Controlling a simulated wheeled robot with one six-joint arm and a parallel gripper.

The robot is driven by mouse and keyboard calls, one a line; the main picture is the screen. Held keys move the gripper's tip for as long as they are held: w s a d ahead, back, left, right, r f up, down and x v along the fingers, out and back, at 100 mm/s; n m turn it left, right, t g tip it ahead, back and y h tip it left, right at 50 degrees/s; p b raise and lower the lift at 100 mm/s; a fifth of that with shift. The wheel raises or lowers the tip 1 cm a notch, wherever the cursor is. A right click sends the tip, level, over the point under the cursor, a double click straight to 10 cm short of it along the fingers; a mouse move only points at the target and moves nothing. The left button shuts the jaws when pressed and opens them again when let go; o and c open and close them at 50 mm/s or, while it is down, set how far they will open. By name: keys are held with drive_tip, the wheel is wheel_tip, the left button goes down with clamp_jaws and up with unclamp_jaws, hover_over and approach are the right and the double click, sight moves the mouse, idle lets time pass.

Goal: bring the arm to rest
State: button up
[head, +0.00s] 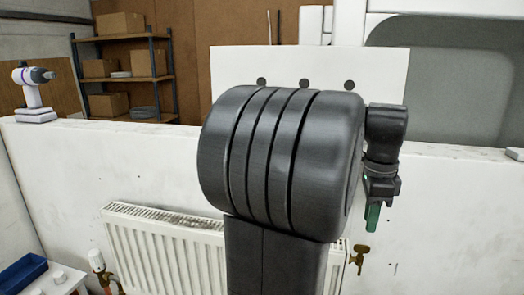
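My arm's large dark link fills the middle of the head view and hides much of what lies behind it. My gripper (373,217) hangs to the right of that link and points down, in front of the white wall (440,215). A narrow green part shows at its lower end; I cannot tell whether it is a fingertip or something held. The gripper is seen edge-on, so its opening does not show. It appears clear of the brass valve (359,257) below it, though the depth is hard to judge.
A white radiator (165,245) stands against the wall, partly hidden by my arm. A white valve head (97,260) is at its left. A blue tray (22,272) is at lower left. A purple-and-white drill (35,88) stands on the wall's top. Shelves (125,83) hold boxes behind.

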wheel_tip(320, 180, up, 6)
hover_over(362, 250)
drive_tip(key=f, duration=1.3)
drive_tip(key=shift+d+f, duration=0.15)
drive_tip(key=shift+d, duration=0.1)
drive_tip(key=shift+w+f+n, duration=0.1)
drive_tip(key=shift+w+n, duration=0.05)
drive_tip(key=shift+n, duration=0.15)
drive_tip(key=n+b, duration=0.2)
drive_tip(key=n, duration=0.3)
drive_tip(key=shift+w, duration=0.1)
drive_tip(key=n+b, duration=0.3)
drive_tip(key=n, duration=0.3)
drive_tip(key=shift+w, duration=0.1)
drive_tip(key=shift+r+n+b, duration=0.35)
drive_tip(key=shift+n, duration=0.25)
wheel_tip(362, 250, up, 7)
drive_tip(key=shift+r, duration=0.15)
drive_tip(key=shift+a+r+p, duration=0.1)
drive_tip(key=shift+p, duration=0.25)
